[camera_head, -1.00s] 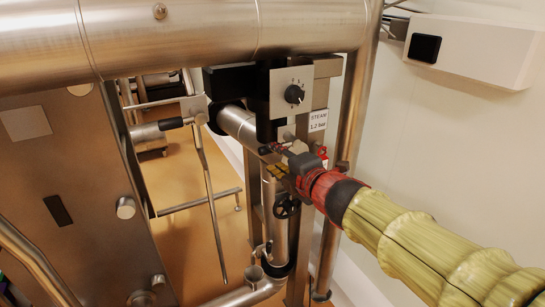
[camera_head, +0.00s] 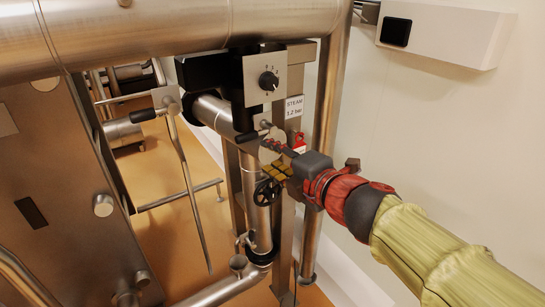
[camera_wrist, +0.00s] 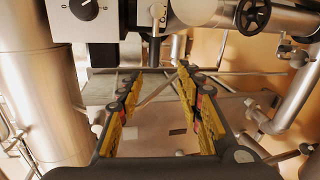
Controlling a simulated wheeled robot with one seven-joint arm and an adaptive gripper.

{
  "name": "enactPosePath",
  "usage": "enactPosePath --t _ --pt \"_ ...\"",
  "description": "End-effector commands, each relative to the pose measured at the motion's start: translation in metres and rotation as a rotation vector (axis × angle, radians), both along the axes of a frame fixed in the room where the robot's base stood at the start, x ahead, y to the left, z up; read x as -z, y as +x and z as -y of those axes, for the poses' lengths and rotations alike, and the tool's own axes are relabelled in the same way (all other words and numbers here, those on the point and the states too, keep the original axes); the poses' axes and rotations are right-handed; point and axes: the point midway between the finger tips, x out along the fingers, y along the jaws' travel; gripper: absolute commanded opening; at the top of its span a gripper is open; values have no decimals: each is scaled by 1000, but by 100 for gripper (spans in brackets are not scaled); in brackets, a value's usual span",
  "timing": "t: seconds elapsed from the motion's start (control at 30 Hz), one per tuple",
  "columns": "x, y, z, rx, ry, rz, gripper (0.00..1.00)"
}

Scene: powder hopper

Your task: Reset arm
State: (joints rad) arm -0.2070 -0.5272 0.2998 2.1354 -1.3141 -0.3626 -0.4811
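My gripper (camera_head: 273,158) is in front of the steel post and pipes in the head view, below the knob panel. It has dark fingers with yellow pads and a red and black wrist. My arm, in a yellow-green sleeve, reaches in from the lower right. In the wrist view my gripper (camera_wrist: 157,80) shows its two fingers apart, with nothing between them. The knob (camera_head: 268,81) sits on a grey plate above it and also shows at the top left of the wrist view (camera_wrist: 85,8).
A STEAM 1.2 bar sign (camera_head: 294,106) is on the post. A black handwheel (camera_head: 267,192) is just below my gripper. A large horizontal pipe (camera_head: 180,35) crosses above. A white box (camera_head: 445,30) is on the right wall. Bare wall lies right of my arm.

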Motion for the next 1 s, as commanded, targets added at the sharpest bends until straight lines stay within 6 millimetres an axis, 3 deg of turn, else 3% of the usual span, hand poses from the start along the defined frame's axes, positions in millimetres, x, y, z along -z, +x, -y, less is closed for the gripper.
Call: enactPosePath --t 0.17,0.27,0.43,0.57,0.7,0.8,0.9,1.0 --pt "0 0 0 1 5 -3 36" --pt "3 5 10 51 23 -29 36" --pt "29 19 63 320 172 -173 36" --pt "61 6 120 606 356 -333 36" --pt "103 -37 174 911 564 -518 36" --pt "134 -80 198 1109 707 -659 36" --pt "161 -130 207 1283 847 -809 36" --pt "181 -177 203 1417 974 -954 36"
